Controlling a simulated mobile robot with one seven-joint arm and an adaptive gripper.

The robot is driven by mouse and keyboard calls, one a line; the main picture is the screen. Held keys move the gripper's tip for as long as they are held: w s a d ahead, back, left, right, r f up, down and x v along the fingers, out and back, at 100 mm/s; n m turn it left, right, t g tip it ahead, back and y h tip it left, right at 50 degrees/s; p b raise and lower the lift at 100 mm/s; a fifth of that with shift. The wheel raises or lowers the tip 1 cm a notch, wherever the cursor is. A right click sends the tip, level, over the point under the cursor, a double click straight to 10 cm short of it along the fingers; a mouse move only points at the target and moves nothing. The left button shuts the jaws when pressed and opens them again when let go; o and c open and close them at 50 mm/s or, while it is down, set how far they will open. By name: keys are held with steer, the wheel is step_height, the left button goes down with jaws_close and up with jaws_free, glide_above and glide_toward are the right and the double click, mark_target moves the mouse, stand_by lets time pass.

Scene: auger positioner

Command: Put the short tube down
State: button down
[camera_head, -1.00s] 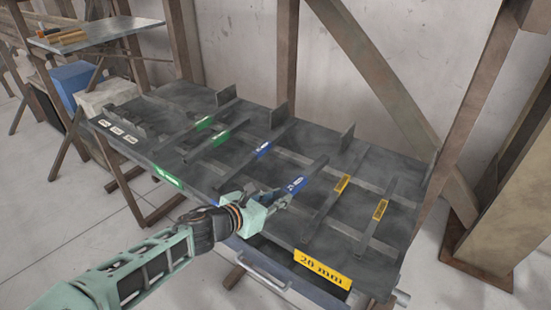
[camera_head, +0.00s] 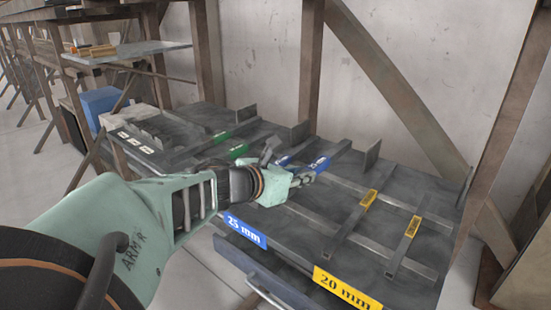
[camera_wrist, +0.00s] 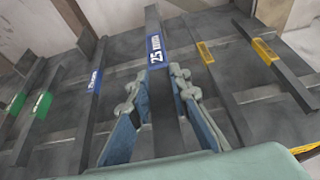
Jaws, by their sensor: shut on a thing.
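My gripper (camera_head: 306,178) is shut on a dark grey tube with a blue label (camera_head: 320,163), which is the short tube as far as I can tell. In the wrist view the held tube (camera_wrist: 165,118) runs between the two blue-grey fingers, with its blue label reading 25 (camera_wrist: 156,50) beyond the fingertips. The tube points toward the wall, over the dark rack table (camera_head: 300,250). I cannot tell whether it touches the rack's cross bars. Part of it is hidden by my gripper.
Another blue-labelled tube (camera_wrist: 94,80) lies to the left. Green-labelled tubes (camera_head: 237,150) lie further left. Two yellow-labelled tubes (camera_head: 369,199) lie to the right. Upright stops (camera_head: 372,153) stand along the back edge. Front signs read 25 mm (camera_head: 246,230) and 20 mm (camera_head: 347,287).

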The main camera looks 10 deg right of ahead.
steer(key=w+d+f+b, duration=0.1)
steer(key=w+f, duration=0.2)
steer(key=w, duration=0.1)
steer(key=w+d+f+b, duration=0.1)
steer(key=w+f, duration=0.2)
steer(key=w, duration=0.1)
steer(key=w+d+f+b, duration=0.1)
steer(key=w+f, duration=0.1)
steer(key=w, duration=0.2)
steer(key=shift+w+f, duration=0.35)
steer(key=shift+f, duration=0.05)
steer(key=f, duration=0.4)
steer(key=shift+w+d+b, duration=0.1)
steer(key=shift+w+b, duration=0.3)
steer(key=c, duration=1.8)
jaws_free()
steer(key=shift+f, duration=0.1)
steer(key=p+v, duration=0.1)
steer(key=v, duration=1.1)
steer(key=shift+p, duration=0.35)
